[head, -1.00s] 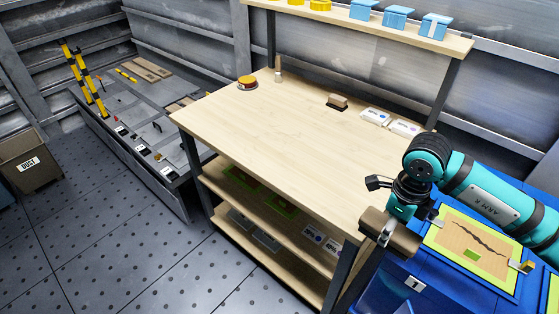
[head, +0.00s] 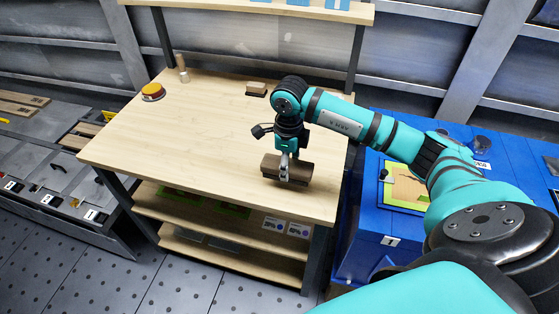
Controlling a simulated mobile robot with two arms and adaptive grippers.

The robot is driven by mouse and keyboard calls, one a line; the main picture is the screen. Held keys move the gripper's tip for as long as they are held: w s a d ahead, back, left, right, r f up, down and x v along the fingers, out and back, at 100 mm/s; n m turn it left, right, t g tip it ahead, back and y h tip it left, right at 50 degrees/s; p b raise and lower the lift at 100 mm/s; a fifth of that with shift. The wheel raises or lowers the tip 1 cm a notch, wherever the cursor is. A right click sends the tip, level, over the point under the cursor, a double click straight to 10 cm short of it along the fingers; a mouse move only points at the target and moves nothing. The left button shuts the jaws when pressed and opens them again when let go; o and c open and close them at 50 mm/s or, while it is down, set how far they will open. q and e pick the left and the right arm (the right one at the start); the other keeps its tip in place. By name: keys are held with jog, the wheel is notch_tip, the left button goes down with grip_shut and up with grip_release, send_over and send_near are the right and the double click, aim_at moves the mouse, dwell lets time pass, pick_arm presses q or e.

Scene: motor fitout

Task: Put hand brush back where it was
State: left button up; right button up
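My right gripper (head: 285,160) is shut on a brown, elongated block, which looks like the hand brush (head: 301,172). It holds the brush roughly level over the front right part of the wooden workbench (head: 180,120). The gripper covers the brush's middle. I cannot tell whether its underside touches the benchtop. My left gripper is out of view.
A small brown block with a dark base (head: 257,89) sits at the bench's back. An orange round tin (head: 153,91) and a wooden-handled tool (head: 181,68) stand at the back left. A blue cabinet (head: 360,212) adjoins the right side. The bench's middle is clear.

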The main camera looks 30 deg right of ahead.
aim_at(280, 156)
jog(key=w, duration=0.3)
jog(key=shift+w+d+f, duration=0.1)
jog(key=shift+d, duration=0.05)
jog(key=shift+w+p, duration=0.3)
notch_tip(280, 156, down, 3)
jog(key=shift+r+p, duration=0.2)
jog(key=shift+p, duration=0.25)
jog(key=shift+f, duration=0.55)
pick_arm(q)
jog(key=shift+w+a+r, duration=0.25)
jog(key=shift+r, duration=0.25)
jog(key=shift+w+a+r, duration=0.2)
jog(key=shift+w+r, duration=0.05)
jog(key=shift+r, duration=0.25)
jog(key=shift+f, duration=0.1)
pick_arm(e)
jog(key=o, duration=0.6)
jog(key=shift+f, duration=0.2)
jog(key=o, duration=0.5)
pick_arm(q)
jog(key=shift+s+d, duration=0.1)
